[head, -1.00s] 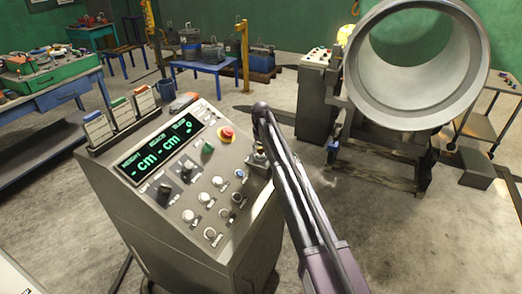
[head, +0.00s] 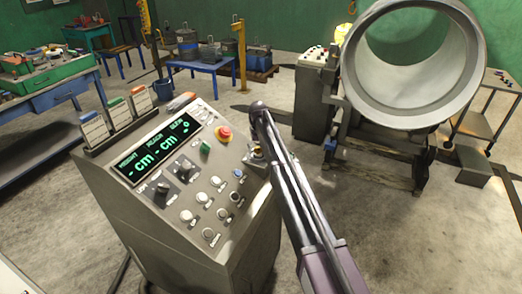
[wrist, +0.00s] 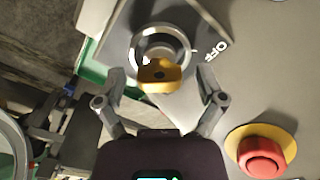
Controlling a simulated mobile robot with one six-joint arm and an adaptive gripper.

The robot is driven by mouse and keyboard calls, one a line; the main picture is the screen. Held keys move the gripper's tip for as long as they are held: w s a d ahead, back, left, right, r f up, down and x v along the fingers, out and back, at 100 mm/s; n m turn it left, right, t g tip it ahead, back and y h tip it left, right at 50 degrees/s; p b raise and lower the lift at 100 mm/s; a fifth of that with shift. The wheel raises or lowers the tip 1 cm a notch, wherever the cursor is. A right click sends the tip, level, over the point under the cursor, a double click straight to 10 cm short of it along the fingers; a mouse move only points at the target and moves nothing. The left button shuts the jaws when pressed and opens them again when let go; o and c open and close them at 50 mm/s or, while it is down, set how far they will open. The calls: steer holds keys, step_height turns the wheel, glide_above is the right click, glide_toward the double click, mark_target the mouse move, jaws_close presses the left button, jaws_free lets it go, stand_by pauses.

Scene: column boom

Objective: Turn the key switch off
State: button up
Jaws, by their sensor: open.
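The key switch is a round metal collar (wrist: 138,50) with a brass-yellow key (wrist: 160,76) in it, on the grey panel. A white "OFF" label (wrist: 217,50) lies to its right in the wrist view. My gripper (wrist: 162,82) is open, with one finger on each side of the key and gaps visible between fingers and key. I cannot tell how deep the fingertips reach. In the head view the key switch (head: 257,153) shows only as a small bit at the console's right edge, partly covered by my arm.
A red stop button (wrist: 262,160) on a yellow base sits at lower right in the wrist view, close to the right finger. The grey console (head: 200,245) carries several knobs and a green display (head: 150,152). A large metal ring (head: 357,70) stands behind at right.

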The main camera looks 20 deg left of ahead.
steer(key=shift+m, duration=0.3)
steer(key=shift+m, duration=1.8)
steer(key=m, duration=0.3)
steer(key=shift+m, duration=0.3)
steer(key=m, duration=0.3)
steer(key=shift+m, duration=0.4)
steer(key=m, duration=0.4)
step_height(320, 180, up, 14)
steer(key=p, duration=1.4)
steer(key=s+d+f+n+b, duration=0.1)
steer(key=s+d, duration=0.2)
steer(key=d, duration=0.7)
steer(key=s+d+f+n+b, duration=0.1)
steer(key=s+d, duration=0.3)
steer(key=d, duration=0.6)
steer(key=s+d+f+n+b, duration=0.1)
steer(key=s+d+f+b, duration=0.2)
steer(key=d, duration=0.8)
steer(key=shift+s+f+n, duration=0.2)
steer(key=shift+n, duration=0.2)
